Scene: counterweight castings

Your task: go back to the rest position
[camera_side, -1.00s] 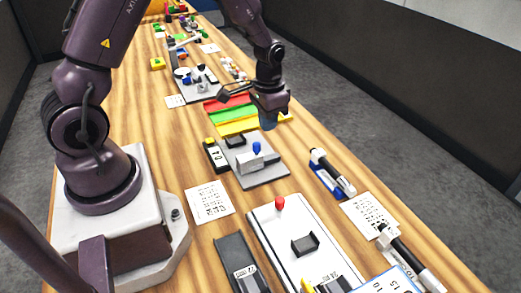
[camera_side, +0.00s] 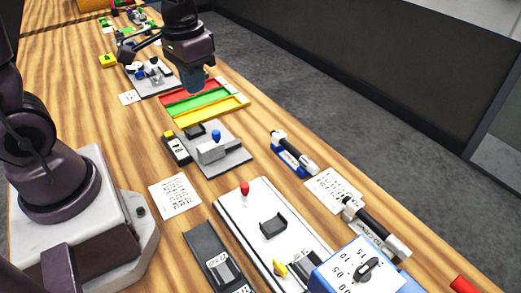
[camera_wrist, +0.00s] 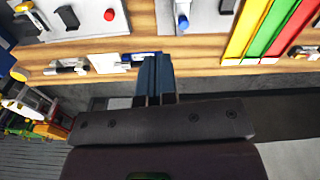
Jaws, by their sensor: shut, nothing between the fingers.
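My gripper (camera_side: 194,86) hangs in the air above the table, near the red, yellow and green tray (camera_side: 212,101) in the side view. Its fingers point down and are shut with nothing between them. In the wrist view the closed blue-grey fingers (camera_wrist: 155,75) show at the centre. Below them in that view are the wooden table edge and the dark floor beyond. The tray also shows at the upper right of the wrist view (camera_wrist: 262,30). No task object is held.
A grey fixture with a blue knob (camera_side: 216,137) stands in front of the tray. A white board with a red knob (camera_side: 245,188), a blue dial box (camera_side: 360,272) and black-and-white cylinders (camera_side: 375,225) lie nearer. A grey plate with parts (camera_side: 153,78) is farther back.

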